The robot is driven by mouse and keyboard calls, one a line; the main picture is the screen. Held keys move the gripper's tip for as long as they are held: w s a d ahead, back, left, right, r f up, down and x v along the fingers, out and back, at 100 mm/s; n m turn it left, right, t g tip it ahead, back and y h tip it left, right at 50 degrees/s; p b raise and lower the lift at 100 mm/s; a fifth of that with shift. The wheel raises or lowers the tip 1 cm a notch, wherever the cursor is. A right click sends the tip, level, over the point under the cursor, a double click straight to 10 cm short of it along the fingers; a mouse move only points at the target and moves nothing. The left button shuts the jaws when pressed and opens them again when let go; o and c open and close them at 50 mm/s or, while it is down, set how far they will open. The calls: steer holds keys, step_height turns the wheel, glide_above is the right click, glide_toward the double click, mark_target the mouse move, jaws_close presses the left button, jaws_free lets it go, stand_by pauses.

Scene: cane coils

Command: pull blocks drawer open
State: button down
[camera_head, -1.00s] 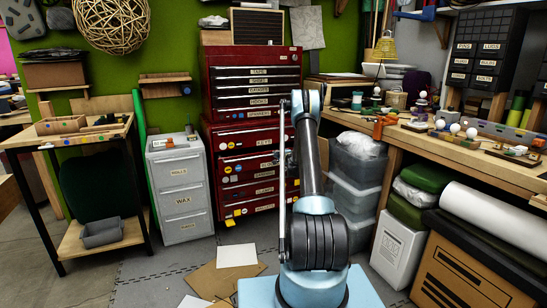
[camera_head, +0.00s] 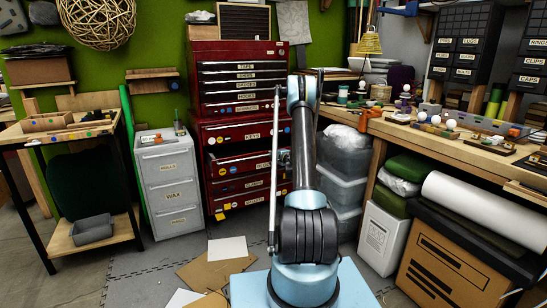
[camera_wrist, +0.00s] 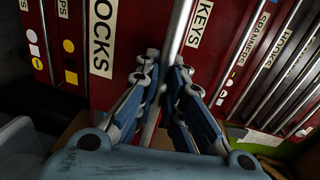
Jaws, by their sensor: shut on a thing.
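The blocks drawer (camera_head: 235,168) is in the lower part of the red tool chest, below the keys drawer (camera_head: 228,134). Its front stands out a little from the chest, with a dark gap above it. In the wrist view, its red face with the BLOCKS label (camera_wrist: 103,38) is close on the left. Its metal bar handle (camera_wrist: 177,38) runs down between my fingers. My gripper (camera_wrist: 165,88) is shut on this handle. In the head view my gripper (camera_head: 284,160) is at the drawer's right end, partly hidden by my arm.
A grey cabinet (camera_head: 170,185) stands left of the chest. Clear plastic bins (camera_head: 343,180) and a workbench (camera_head: 430,135) are to the right. Cardboard sheets (camera_head: 212,270) and a white sheet (camera_head: 228,248) lie on the floor before the chest.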

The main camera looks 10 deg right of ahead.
steer(key=shift+d, duration=0.15)
steer(key=c, duration=2)
jaws_free()
steer(key=shift+f, duration=0.1)
steer(key=shift+o, duration=0.2)
steer(key=v, duration=1.1)
steer(key=shift+s, duration=0.4)
steer(key=shift+d, duration=0.15)
